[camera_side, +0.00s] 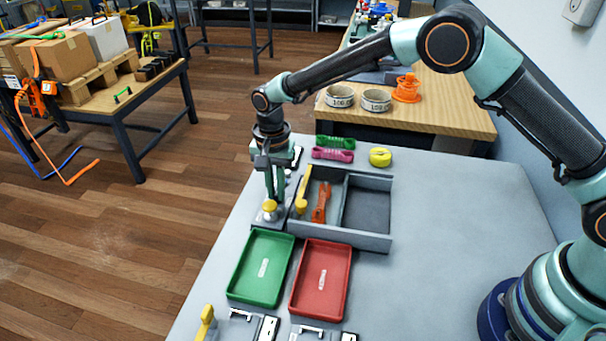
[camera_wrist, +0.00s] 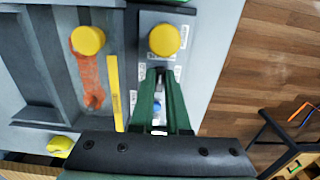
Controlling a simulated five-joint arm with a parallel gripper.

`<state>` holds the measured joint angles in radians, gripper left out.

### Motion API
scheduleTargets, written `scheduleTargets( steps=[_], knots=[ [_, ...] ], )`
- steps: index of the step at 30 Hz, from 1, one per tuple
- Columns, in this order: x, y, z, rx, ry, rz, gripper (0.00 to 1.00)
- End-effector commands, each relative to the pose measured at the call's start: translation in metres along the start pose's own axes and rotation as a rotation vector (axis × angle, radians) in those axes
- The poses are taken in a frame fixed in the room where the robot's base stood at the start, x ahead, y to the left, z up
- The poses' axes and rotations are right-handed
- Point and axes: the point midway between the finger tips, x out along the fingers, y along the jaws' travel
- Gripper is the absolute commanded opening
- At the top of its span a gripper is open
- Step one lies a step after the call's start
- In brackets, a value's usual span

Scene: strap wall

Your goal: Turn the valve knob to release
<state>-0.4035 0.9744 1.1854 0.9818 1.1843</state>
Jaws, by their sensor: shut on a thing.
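A grey panel (camera_wrist: 200,20) with white labels carries a round yellow knob (camera_wrist: 165,40); the side view shows this knob (camera_side: 269,207) at the left edge of the table. My gripper (camera_wrist: 161,76) has its green fingers close together, pointing down at the panel. A blue spot (camera_wrist: 157,106) shows on the panel between the fingers.
A grey divided tray (camera_side: 375,241) holds an orange tool (camera_side: 321,202) close to the right of my gripper, with a yellow bar (camera_side: 303,185) beside it. Green (camera_side: 246,284) and red (camera_side: 305,302) trays lie in front. The table's right part is clear.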

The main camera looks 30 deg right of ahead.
Motion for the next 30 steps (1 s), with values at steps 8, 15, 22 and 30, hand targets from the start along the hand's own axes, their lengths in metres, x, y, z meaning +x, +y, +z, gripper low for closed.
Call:
scheduleTargets(
  steps=[8, 15, 22, 30],
  knots=[
    [-0.001, 0.0002, -0.0003, 0.023, 0.0, 0.001, 0.0],
    [-0.0011, 0.0001, -0.0004, 0.023, 0.0, 0.001, 0.0],
    [-0.0007, 0.0, -0.0003, 0.021, 0.0, 0.0, 0.44],
    [-0.005, -0.0005, -0.0003, 0.02, 0.0, -0.001, 0.44]
  ],
)
